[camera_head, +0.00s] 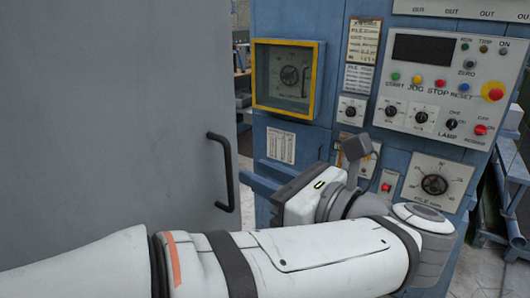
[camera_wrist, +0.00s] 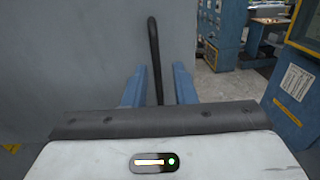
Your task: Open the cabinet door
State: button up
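The cabinet door is a large flat grey panel (camera_head: 110,120) filling the left of the head view. Its black bar handle (camera_head: 229,172) is upright near the door's right edge. The door (camera_wrist: 80,50) and handle (camera_wrist: 154,50) also show in the wrist view. My gripper (camera_head: 249,174) has blue fingers pointing at the handle, just right of it in the head view. In the wrist view my gripper (camera_wrist: 159,82) is open, and the handle's lower part lines up between the fingers with gaps on both sides. I cannot tell how deep the handle sits between them.
A blue control cabinet (camera_head: 310,125) with a yellow-framed window (camera_head: 288,80) and a button panel (camera_head: 440,85) stands right of the door. Bare floor (camera_wrist: 228,88) shows past the door's edge in the wrist view. Metal racks (camera_head: 490,205) stand at the far right.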

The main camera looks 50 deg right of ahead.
jog(key=p, duration=0.2)
jog(key=shift+s+a+r+p, duration=0.15)
jog(key=shift+s+r+p, duration=0.15)
jog(key=shift+s+r, duration=0.05)
jog(key=shift+s+a+f+p, duration=0.1)
jog(key=shift+a+f+p, duration=0.1)
jog(key=shift+p, duration=0.1)
dwell(0.3)
